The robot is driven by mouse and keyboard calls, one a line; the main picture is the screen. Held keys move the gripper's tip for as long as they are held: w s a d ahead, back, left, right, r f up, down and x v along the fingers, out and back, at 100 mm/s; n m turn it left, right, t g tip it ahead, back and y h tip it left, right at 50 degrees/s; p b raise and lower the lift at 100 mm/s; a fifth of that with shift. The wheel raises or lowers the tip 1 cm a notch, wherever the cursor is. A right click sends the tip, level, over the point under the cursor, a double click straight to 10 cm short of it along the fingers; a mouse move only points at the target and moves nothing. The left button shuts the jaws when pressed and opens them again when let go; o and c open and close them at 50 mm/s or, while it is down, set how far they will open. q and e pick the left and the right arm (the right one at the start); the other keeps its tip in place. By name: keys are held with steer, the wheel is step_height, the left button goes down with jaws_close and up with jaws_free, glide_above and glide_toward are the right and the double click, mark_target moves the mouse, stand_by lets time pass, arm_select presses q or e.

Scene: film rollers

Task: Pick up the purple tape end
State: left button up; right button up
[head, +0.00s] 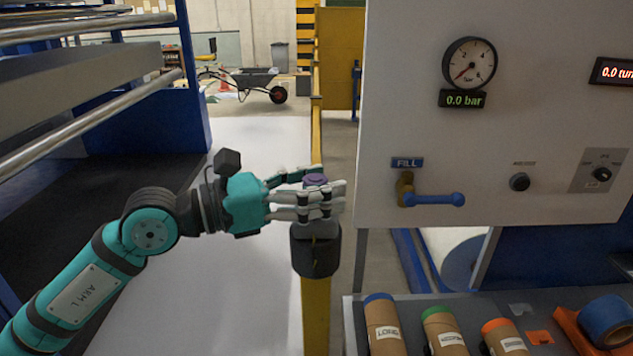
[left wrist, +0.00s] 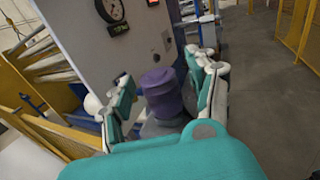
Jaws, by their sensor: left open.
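The purple tape end (head: 316,180) sits on top of a dark holder (head: 316,250) on a yellow post. In the left wrist view the purple tape end (left wrist: 162,92) stands as a short purple cylinder between my fingers. My left gripper (head: 318,196) is open, with its fingers on either side of the purple piece. In the head view the fingers partly hide it. I cannot tell whether any finger touches it. The left gripper also shows in the left wrist view (left wrist: 165,95). My right gripper is not in view.
A grey panel (head: 490,120) with a gauge and a blue-handled FILL valve (head: 432,198) stands close on the right. Cardboard tubes (head: 384,330) with coloured ends and a blue tape roll (head: 606,320) lie on the shelf below. Metal rollers (head: 90,125) are at left.

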mark_target(316, 183)
arm_select(q)
steer(key=shift+a, duration=0.15)
steer(key=c, duration=0.3)
jaws_close()
steer(key=shift+r, duration=0.1)
steer(key=shift+r+b, duration=0.45)
steer(key=shift+r, duration=0.05)
steer(key=shift+s+r+b, duration=0.3)
steer(key=shift+r+b, duration=0.15)
steer(key=shift+r, duration=0.1)
steer(key=shift+s+r+b, duration=0.3)
steer(key=shift+r+b, duration=0.15)
steer(key=shift+r, duration=0.05)
steer(key=s+r+b, duration=0.1)
steer(key=s+b, duration=0.4)
steer(key=s, duration=1)
steer(key=shift+r, duration=0.4)
